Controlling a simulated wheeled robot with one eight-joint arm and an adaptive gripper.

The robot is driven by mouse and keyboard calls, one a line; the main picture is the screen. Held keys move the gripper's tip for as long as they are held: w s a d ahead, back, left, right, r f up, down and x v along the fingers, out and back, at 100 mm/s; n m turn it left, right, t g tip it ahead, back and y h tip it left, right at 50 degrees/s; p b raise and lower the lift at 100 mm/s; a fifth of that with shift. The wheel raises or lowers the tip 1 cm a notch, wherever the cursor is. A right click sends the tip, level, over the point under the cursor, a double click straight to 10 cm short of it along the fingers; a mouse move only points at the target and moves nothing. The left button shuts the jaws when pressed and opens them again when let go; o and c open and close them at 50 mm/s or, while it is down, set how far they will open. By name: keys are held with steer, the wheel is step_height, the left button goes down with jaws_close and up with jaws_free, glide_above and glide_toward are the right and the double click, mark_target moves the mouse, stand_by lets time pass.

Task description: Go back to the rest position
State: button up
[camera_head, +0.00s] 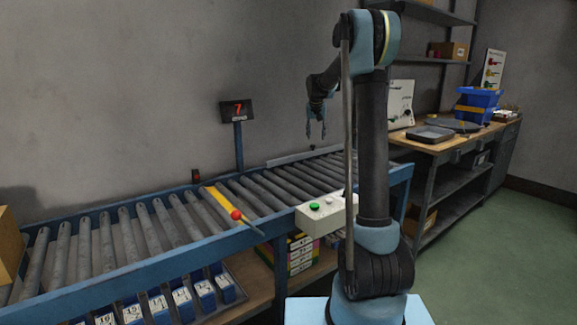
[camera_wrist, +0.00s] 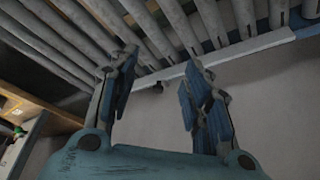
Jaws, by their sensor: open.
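My gripper (camera_head: 316,130) hangs above the far part of the roller conveyor (camera_head: 150,262) in the head view, fingers pointing down. In the wrist view my gripper (camera_wrist: 160,95) has its two blue-padded fingers spread apart with nothing between them. Conveyor rollers and a pale rail (camera_wrist: 225,55) show beyond the fingertips. My arm stands upright at the right of the conveyor and hides part of its far end.
A display on a post (camera_head: 238,112) reads 7 behind the conveyor. A red-knobbed lever (camera_head: 237,215) and a box with a green button (camera_head: 322,214) are at the front edge. A workbench (camera_head: 440,143) with a blue bin (camera_head: 478,104) stands right. Green floor is free at right.

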steer(key=s+d+n+g, duration=0.1)
steer(key=s+d, duration=0.1)
steer(key=s, duration=1.5)
steer(key=s+d, duration=0.3)
steer(key=s, duration=1.4)
steer(key=s+f, duration=0.8)
steer(key=s, duration=0.4)
steer(key=s+d+f+n+g, duration=0.1)
steer(key=s+f, duration=0.7)
steer(key=s, duration=0.4)
steer(key=shift+s+f+y, duration=0.25)
steer(key=shift+f+y, duration=0.05)
steer(key=shift+y, duration=0.1)
steer(key=shift+w+f+g, duration=0.2)
steer(key=shift+w+g, duration=0.1)
steer(key=shift+w, duration=0.2)
